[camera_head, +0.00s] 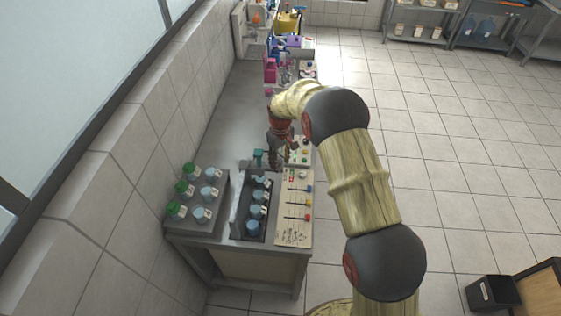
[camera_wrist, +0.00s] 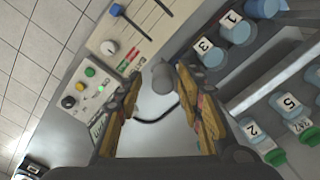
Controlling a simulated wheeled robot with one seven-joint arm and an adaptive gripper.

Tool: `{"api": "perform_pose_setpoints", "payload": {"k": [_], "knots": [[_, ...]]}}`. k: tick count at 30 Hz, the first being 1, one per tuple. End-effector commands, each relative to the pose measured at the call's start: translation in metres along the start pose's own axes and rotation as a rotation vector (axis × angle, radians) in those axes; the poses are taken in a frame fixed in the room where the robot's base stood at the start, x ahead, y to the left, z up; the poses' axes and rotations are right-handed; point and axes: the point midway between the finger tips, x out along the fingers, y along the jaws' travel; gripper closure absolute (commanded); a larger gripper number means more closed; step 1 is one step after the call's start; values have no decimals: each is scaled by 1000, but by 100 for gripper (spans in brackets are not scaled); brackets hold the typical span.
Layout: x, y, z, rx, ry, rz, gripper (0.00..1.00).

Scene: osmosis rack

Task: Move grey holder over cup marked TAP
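In the wrist view a small grey rounded piece (camera_wrist: 163,78), which looks like the grey holder, sits between my gripper's fingertips (camera_wrist: 158,80). A gap shows on its left side; whether the right fingertip touches it I cannot tell. The fingers are apart. In the head view my gripper (camera_head: 277,150) is low over the bench, beyond the dark cup tray (camera_head: 238,222). Blue cups (camera_head: 257,212) stand in a row in that tray. In the wrist view one cup (camera_wrist: 238,28) bears a "1" and another (camera_wrist: 212,55) a "3". I cannot read a TAP mark.
A control panel (camera_head: 284,228) with sliders and knobs lies right of the tray. A teal part (camera_head: 258,155) stands close to my gripper. Bare bench (camera_head: 225,145) lies left of my gripper, beside the wall.

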Motion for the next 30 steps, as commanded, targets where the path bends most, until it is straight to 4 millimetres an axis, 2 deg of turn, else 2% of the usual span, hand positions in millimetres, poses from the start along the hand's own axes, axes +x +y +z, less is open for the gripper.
{"api": "perform_pose_setpoints", "payload": {"k": [5, 15, 18, 24, 30], "knots": [[-27, 1, -2, 0, 6, 2, 63], [-92, 1, -1, 0, 4, 2, 63], [-104, 1, -1, 0, 2, 1, 63], [-116, 1, -1, 0, 2, 1, 63], [-117, 1, -1, 0, 2, 1, 63]]}}
